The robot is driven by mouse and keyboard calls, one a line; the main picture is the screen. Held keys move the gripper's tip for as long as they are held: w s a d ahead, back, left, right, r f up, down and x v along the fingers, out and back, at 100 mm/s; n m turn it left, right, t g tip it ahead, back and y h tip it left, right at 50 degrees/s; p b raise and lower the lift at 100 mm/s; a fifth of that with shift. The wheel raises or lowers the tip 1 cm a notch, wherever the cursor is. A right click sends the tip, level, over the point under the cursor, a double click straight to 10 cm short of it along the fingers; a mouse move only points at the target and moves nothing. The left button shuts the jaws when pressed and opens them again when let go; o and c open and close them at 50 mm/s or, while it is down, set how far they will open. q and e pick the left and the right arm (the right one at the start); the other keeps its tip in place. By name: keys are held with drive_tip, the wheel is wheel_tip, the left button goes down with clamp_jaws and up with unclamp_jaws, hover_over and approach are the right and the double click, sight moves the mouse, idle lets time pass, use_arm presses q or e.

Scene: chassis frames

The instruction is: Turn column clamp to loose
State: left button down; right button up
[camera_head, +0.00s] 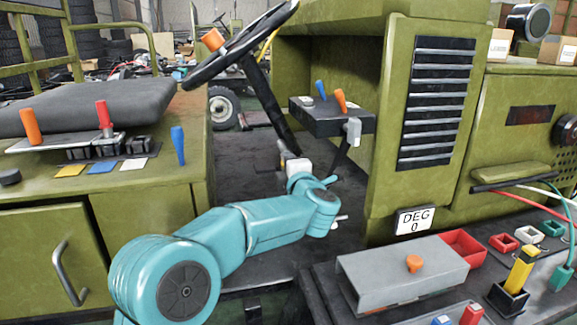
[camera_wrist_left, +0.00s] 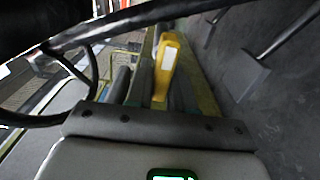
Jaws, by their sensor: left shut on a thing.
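My left arm reaches from the lower left to the base of the steering column (camera_head: 268,105) in the head view. My left gripper (camera_head: 286,152) is small there and partly hidden by its white wrist. In the left wrist view a yellow handle (camera_wrist_left: 167,62) with a white label stands among the dark fingers of the gripper (camera_wrist_left: 152,88), which is shut on it. It looks like the column clamp's lever; its loose or tight marking cannot be read. The clamp is not clear in the head view. My right gripper is not in view.
The black steering wheel (camera_head: 240,45) stands above my left gripper. A dark lever box (camera_head: 331,118) is to its right, and a seat (camera_head: 90,107) to the left. A workbench with a grey lidded box (camera_head: 385,265) is at the front right.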

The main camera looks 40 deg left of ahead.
use_arm(q)
drive_tip(key=shift+f, duration=0.1)
drive_tip(key=c, duration=1.1)
unclamp_jaws()
drive_tip(key=v, duration=1.6)
drive_tip(key=shift+s+d, duration=0.1)
drive_tip(key=shift+s, duration=0.1)
drive_tip(key=shift+s, duration=0.1)
